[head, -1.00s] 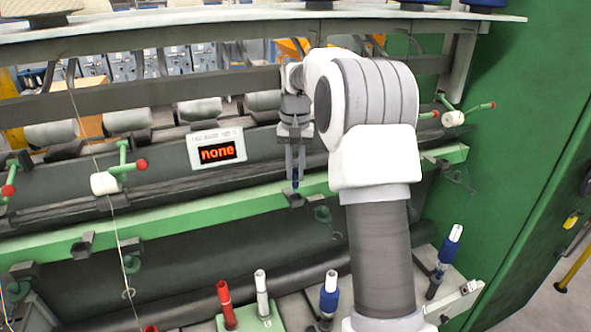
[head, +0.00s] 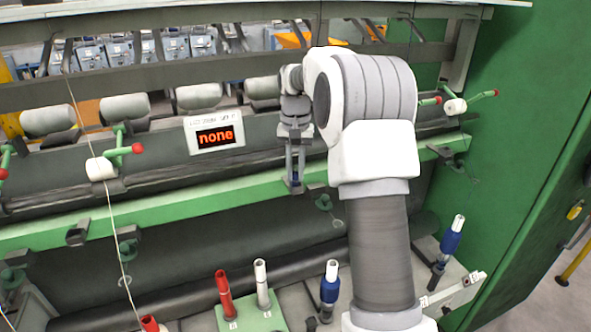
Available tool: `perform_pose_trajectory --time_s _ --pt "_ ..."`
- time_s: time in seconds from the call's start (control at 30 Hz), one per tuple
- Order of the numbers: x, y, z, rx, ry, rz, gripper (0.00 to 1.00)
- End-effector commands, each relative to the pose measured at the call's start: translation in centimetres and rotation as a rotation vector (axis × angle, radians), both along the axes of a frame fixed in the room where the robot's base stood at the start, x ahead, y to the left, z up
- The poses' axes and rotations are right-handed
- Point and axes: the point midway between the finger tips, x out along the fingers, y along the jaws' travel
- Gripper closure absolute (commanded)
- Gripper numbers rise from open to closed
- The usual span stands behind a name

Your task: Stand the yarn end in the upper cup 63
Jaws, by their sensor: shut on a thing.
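My gripper (head: 294,178) is pointed down at the green rail (head: 180,205) in the head view. Its narrow fingers are shut on a small dark-blue piece (head: 294,183), which I take to be the yarn end; only a little of it shows. The piece is at a dark cup on the rail, and that cup is mostly hidden behind my fingertips. I cannot tell whether the piece is inside the cup or just above it. Another dark cup (head: 77,233) sits on the rail at the left. No cup number is readable.
A display (head: 215,133) reads "none". Green levers with red knobs (head: 137,148) stick out along the frame. Below, a red tube (head: 223,290), a white tube (head: 261,283) and blue-wound bobbins (head: 330,287) stand upright. A yarn (head: 110,215) runs down at the left. A green panel (head: 530,130) closes the right side.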

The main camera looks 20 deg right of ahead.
Motion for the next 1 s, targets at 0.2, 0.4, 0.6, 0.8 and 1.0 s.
perform_pose_trajectory --time_s 0.2,0.4,0.6,0.8,1.0 --pt "0.0 0.0 0.0 0.0 0.0 0.0 0.53" --pt "0.0 0.0 0.0 0.0 0.0 0.0 0.45" --pt "0.0 0.0 0.4 0.0 -0.001 0.0 0.45" --pt "0.1 0.0 3.4 -0.001 -0.004 0.0 0.45" --pt "0.1 0.0 7.9 0.0 -0.004 0.0 0.45"
